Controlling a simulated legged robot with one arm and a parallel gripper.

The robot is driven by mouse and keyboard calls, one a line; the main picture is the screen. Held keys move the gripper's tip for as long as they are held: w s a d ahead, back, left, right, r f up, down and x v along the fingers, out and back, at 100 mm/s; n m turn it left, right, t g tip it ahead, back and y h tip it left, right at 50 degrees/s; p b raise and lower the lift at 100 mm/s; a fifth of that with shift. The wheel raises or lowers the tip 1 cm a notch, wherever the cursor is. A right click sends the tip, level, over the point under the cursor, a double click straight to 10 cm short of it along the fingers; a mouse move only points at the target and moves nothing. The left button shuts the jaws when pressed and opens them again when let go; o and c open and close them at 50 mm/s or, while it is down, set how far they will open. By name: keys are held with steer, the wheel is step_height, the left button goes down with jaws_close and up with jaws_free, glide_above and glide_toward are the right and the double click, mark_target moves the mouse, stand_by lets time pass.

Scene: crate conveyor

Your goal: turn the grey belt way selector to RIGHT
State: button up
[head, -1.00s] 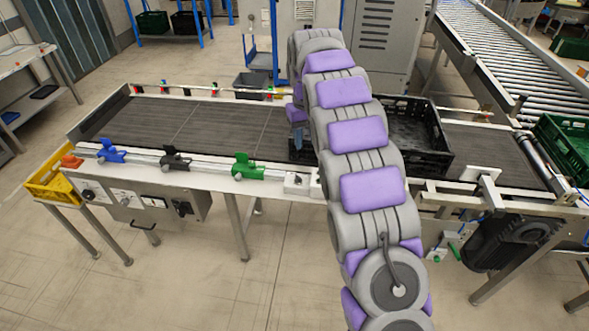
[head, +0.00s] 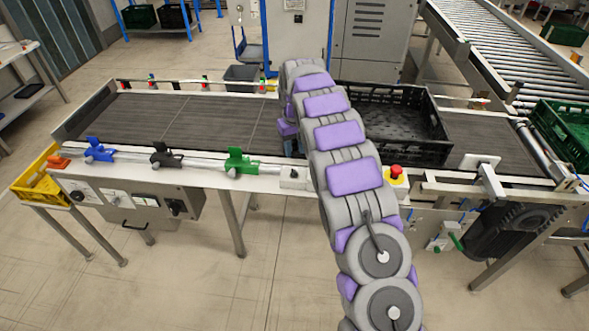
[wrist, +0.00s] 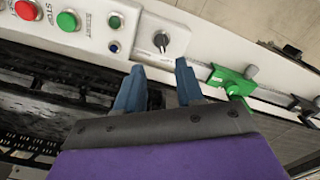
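The grey selector knob (wrist: 161,42) sits on a white control panel (wrist: 190,48) in the wrist view, with small print beside it. Its setting is too small to read surely. My gripper (wrist: 158,72) is open, its two blue fingers apart and empty. The fingertips point at the panel just below the knob in the picture, one to each side of it; I see no contact.
Red (wrist: 27,10) and green (wrist: 68,20) buttons sit left of the knob. A green clamp (wrist: 232,82) is on the rail to its right. A black crate (head: 437,140) stands on the belt (head: 190,120). A red emergency button (head: 396,171) is right of my arm.

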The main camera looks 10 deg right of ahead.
mark_target(294, 170)
step_height(294, 170, down, 9)
steer(key=shift+a+r+b, duration=0.1)
steer(key=shift+a+b, duration=0.05)
steer(key=shift+b, duration=0.6)
jaws_close()
